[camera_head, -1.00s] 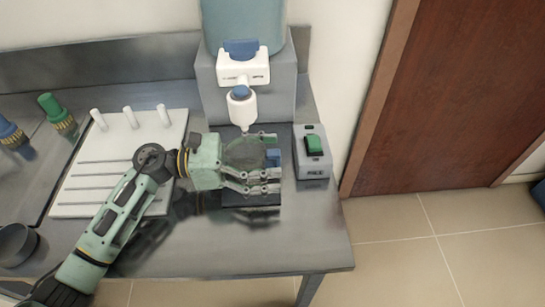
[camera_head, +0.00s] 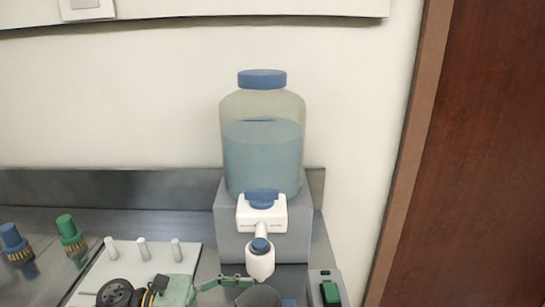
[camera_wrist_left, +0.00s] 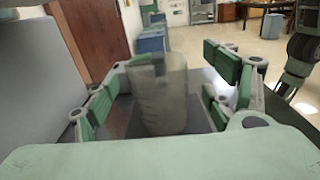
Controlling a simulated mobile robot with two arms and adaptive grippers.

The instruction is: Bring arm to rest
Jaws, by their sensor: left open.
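My left gripper (camera_head: 238,284) is at the bottom edge of the head view, below the white tap of the water bottle, with its lower part cut off. In the left wrist view my left gripper (camera_wrist_left: 172,85) is open, its fingers spread on both sides of a greyish translucent vessel (camera_wrist_left: 160,95). I see no clear contact between the fingers and the vessel. The top of this vessel also shows at the bottom of the head view (camera_head: 258,297). Part of my right arm, with what looks like its gripper (camera_wrist_left: 288,88), shows at the right edge of the left wrist view.
The bottle (camera_head: 262,150) stands on a grey block (camera_head: 230,225), its tap (camera_head: 260,262) close to the gripper. A green-switched box (camera_head: 330,290) is right of it. A white peg rack (camera_head: 145,258) and blue (camera_head: 15,243) and green (camera_head: 70,232) capped items stand left.

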